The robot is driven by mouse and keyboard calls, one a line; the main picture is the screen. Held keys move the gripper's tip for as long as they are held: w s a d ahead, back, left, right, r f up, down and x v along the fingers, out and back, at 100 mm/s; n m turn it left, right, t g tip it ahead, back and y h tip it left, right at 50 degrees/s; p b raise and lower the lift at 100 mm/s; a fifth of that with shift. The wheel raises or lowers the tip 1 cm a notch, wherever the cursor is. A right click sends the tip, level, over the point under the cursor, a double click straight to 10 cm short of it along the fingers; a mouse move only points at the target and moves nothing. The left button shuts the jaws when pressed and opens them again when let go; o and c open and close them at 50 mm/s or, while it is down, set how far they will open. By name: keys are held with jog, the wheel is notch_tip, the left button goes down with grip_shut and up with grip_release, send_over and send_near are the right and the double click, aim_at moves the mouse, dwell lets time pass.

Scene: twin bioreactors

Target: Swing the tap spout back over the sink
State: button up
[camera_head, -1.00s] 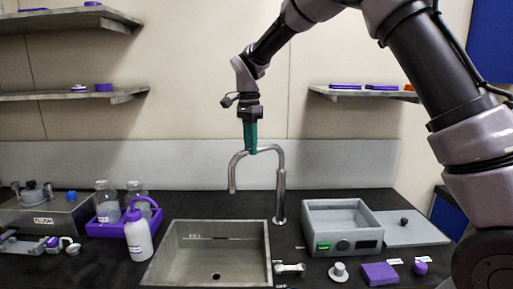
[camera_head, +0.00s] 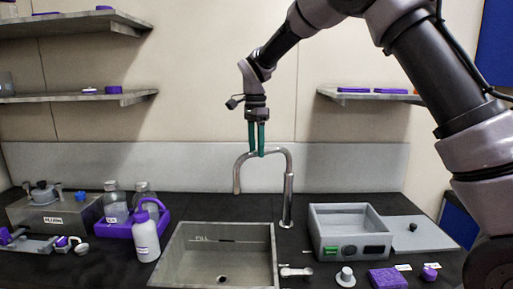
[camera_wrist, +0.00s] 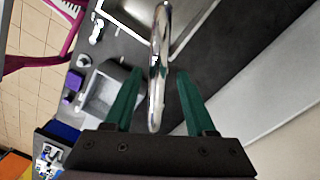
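The tap (camera_head: 288,195) is a shiny metal post behind the sink's right rear corner. Its curved spout (camera_head: 242,163) arches left, and the open end hangs down in front of the rear counter, just above the sink's back rim in the picture. The sink (camera_head: 176,250) is a grey square basin. My gripper (camera_head: 257,154) points down at the top of the arch with its two green fingers apart. In the wrist view the spout (camera_wrist: 157,95) passes between the open fingers (camera_wrist: 159,70), with a gap on each side. Whether the spout's end overhangs the basin is unclear.
A white bottle (camera_head: 146,238) and a purple tray (camera_head: 118,230) with glass bottles stand left of the sink. A grey open box (camera_head: 350,222) stands right of the tap. Shelves (camera_head: 375,97) hang on the wall. The counter just behind the sink is clear.

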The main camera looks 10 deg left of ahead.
notch_tip(320, 180, up, 11)
jog(key=shift+w+a+f, duration=0.15)
jog(key=shift+w+a, duration=0.05)
jog(key=shift+w, duration=0.05)
dwell(0.3)
jog(key=s+d+r+n+t+y, duration=0.1)
jog(key=s+d+r, duration=0.15)
jog(key=d, duration=0.55)
jog(key=s+d+r+n+t+y, duration=0.15)
jog(key=d+r, duration=0.25)
jog(key=d, duration=0.4)
jog(key=s+d+r+n, duration=0.1)
jog(key=s+d+r, duration=0.2)
jog(key=d, duration=0.5)
jog(key=s+d+f+n+t, duration=0.1)
jog(key=s+d+f+t, duration=0.1)
jog(key=s+d, duration=0.4)
jog(key=s+d+f+n+t, duration=0.2)
jog(key=s+d+f+t, duration=0.1)
jog(key=s+d, duration=0.3)
jog(key=s, duration=0.2)
jog(key=shift+s+d+f, duration=0.35)
jog(key=shift+s+d, duration=0.05)
